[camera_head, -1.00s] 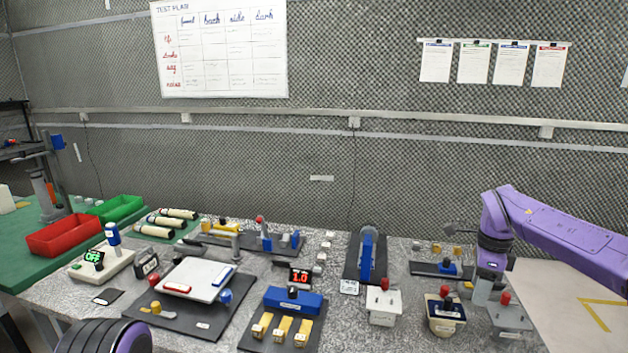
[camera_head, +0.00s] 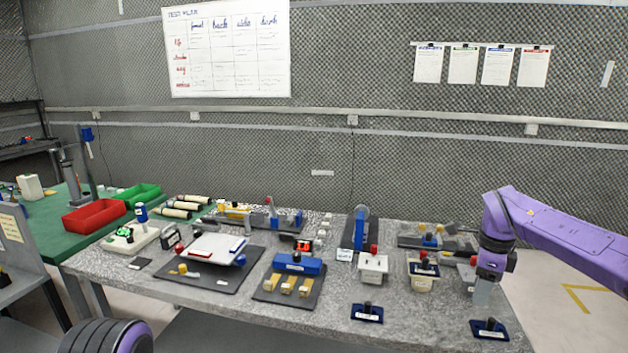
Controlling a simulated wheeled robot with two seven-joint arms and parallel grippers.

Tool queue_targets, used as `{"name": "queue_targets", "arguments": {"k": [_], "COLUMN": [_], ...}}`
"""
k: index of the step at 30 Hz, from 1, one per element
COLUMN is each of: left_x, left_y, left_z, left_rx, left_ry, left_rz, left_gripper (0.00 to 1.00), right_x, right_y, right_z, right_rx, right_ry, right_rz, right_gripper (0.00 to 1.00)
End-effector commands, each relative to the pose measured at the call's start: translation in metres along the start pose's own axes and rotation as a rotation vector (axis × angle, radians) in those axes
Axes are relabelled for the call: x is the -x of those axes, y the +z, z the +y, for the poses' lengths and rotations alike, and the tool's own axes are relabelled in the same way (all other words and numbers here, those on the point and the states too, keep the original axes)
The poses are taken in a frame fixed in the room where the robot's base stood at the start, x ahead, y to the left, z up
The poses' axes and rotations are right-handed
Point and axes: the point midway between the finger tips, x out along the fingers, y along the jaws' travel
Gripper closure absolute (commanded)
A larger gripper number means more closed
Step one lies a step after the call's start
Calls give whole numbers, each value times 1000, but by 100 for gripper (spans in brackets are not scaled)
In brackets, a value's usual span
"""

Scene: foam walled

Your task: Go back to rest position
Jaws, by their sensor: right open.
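My right arm (camera_head: 570,245) is purple and comes in from the right. It bends down to my right gripper (camera_head: 484,298), which points downward at the right end of the speckled grey table (camera_head: 345,318). The gripper is open, with nothing seen in it, though its fingertips are small and pale. A small dark blue pad with a black knob (camera_head: 489,329) lies just below it in the picture. A ribbed black and purple part of my own body shows at the bottom left. My left gripper is not in view.
Devices crowd the table: a white box with a red knob (camera_head: 373,264), a blue unit with yellow keys (camera_head: 297,265), and a white panel on a black mat (camera_head: 176,289). Red (camera_head: 94,216) and green (camera_head: 140,195) bins stand on a green table at left. Open floor shows at right.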

Motion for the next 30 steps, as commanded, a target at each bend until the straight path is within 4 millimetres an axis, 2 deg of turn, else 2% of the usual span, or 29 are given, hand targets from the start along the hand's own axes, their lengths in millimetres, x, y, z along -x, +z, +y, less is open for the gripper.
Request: {"name": "queue_targets", "arguments": {"k": [5, 10, 14, 17, 20, 23, 24, 26, 27, 29, 30], "left_x": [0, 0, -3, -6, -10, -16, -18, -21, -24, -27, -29], "left_y": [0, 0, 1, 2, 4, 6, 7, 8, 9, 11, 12], "left_z": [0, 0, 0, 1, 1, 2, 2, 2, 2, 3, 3], "left_rx": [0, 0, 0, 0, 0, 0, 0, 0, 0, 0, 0], "left_ry": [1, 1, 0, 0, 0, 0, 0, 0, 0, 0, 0], "left_rz": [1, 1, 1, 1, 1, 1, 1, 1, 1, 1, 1], "left_gripper": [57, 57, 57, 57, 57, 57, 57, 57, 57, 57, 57], "right_x": [-4, -25, -65, -107, -157, -218, -243, -279, -301, -328, -344], "right_y": [-3, -6, 2, 13, 24, 29, 27, 19, 10, -9, -25], "right_z": [-12, -18, -12, 3, 31, 78, 103, 144, 172, 216, 244], "right_rx": [-92, -133, -74, 47, 224, 464, 572, 734, 836, 984, 1078], "right_ry": [-88, -242, -425, -566, -678, -738, -742, -723, -695, -634, -582], "right_rz": [41, 156, 291, 375, 420, 424, 414, 391, 373, 345, 328], "right_gripper": [50, 50, 50, 50, 50, 50, 50, 50, 50, 50, 50]}}
